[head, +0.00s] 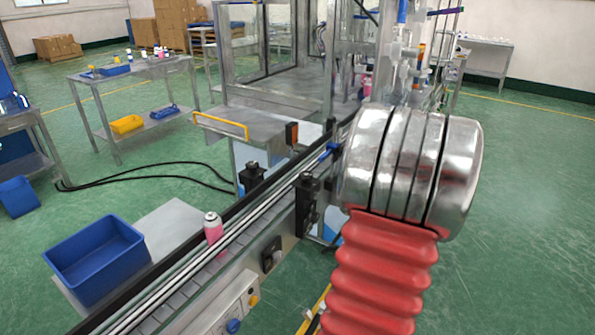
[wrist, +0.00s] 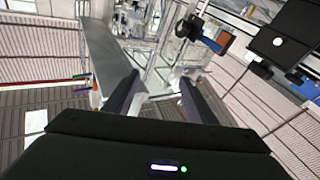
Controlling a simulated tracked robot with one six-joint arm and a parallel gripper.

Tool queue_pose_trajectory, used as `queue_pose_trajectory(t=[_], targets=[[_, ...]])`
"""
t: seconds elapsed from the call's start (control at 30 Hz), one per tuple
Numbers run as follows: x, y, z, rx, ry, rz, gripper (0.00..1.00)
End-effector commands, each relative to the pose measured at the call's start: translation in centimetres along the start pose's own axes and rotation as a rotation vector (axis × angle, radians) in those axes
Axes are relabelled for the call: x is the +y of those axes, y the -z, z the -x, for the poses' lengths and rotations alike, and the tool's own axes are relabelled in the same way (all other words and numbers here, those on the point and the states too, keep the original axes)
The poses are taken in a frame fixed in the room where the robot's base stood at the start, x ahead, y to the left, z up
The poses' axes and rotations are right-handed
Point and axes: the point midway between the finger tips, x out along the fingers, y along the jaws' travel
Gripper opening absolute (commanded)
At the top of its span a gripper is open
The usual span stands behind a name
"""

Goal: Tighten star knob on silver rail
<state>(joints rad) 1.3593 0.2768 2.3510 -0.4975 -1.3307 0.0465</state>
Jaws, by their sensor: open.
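The silver rail (head: 190,268) runs diagonally along the conveyor in the head view. Black fittings stand beside it, one on the near side (head: 307,190) and one on the far side (head: 252,176). A star-shaped knob cannot be made out clearly on either. A pink can with a silver top (head: 213,228) stands upright at the conveyor. My gripper (wrist: 158,80) shows in the wrist view with its two dark fingers apart and nothing between them. Pale machine framework lies beyond the fingertips. My gripper cannot be seen in the head view.
A blue bin (head: 96,258) stands left of the conveyor. A metal-framed machine (head: 270,80) rises behind it. An orange-and-black device (head: 291,134) stands near the conveyor and a similar one shows in the wrist view (wrist: 219,41). Black cables (head: 150,165) cross the green floor.

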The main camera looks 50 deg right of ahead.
Motion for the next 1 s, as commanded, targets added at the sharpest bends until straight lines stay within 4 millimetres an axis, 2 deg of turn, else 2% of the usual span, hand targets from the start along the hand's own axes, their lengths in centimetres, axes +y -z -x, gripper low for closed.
queue_pose_trajectory(t=[0.4,0.53,0.7,1.0], targets=[[-9.6,-2.0,3.1,-0.098,0.404,-0.127,0.51],[-11.8,-2.5,4.3,-0.138,0.496,-0.178,0.51],[-12.2,-2.6,4.5,-0.162,0.510,-0.239,0.51],[-12.1,-2.6,4.4,-0.162,0.508,-0.244,0.51]])
